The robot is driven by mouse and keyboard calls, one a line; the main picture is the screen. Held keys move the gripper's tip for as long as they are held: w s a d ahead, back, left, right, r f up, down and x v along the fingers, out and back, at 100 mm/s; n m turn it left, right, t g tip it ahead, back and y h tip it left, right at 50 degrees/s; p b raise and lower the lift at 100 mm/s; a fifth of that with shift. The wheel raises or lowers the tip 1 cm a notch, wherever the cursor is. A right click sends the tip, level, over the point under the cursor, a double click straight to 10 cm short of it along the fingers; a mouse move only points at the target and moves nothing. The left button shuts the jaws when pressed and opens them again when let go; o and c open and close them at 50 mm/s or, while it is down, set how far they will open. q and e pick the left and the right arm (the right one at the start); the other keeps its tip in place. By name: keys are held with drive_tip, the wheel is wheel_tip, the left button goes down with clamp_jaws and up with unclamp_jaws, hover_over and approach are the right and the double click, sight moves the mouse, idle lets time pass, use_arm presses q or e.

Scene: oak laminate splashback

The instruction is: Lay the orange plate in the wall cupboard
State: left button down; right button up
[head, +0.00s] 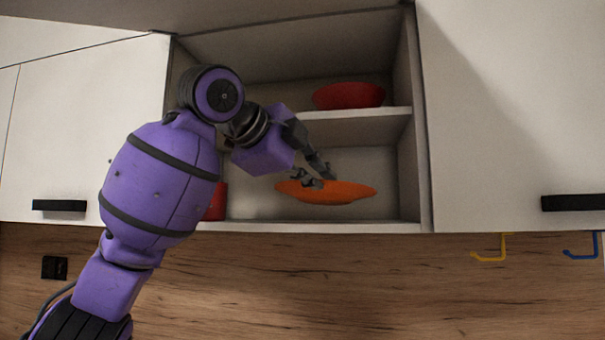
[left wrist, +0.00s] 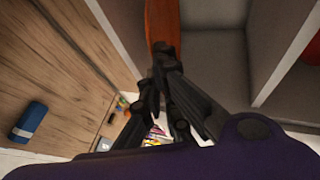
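The orange plate (head: 340,192) is inside the lower compartment of the open wall cupboard (head: 410,150), roughly level. Whether its underside touches the cupboard floor I cannot tell. In the left wrist view the fingertips (left wrist: 160,72) come together at the orange plate (left wrist: 162,25), which shows edge-on. My right gripper is in neither view.
A red bowl (head: 349,95) stands on the upper shelf (head: 360,126). A red object (head: 217,202), partly hidden by my arm, stands at the lower compartment's left. Closed doors flank the opening. Yellow (head: 490,250) and blue (head: 582,251) hooks hang below right.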

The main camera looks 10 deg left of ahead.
sight(342, 202)
use_arm(q)
drive_tip(key=x, duration=0.3)
drive_tip(key=r+x, duration=0.1)
drive_tip(key=x, duration=0.2)
drive_tip(key=shift+w+d+r, duration=0.1)
drive_tip(key=shift+w+d, duration=0.2)
drive_tip(key=shift+w, duration=0.1)
drive_tip(key=shift+x, duration=2.35)
drive_tip(key=shift+f, duration=0.6)
drive_tip(key=c, duration=1.9)
unclamp_jaws()
drive_tip(key=shift+o, duration=0.2)
drive_tip(key=v, duration=1.2)
drive_tip(key=shift+a+f, duration=0.1)
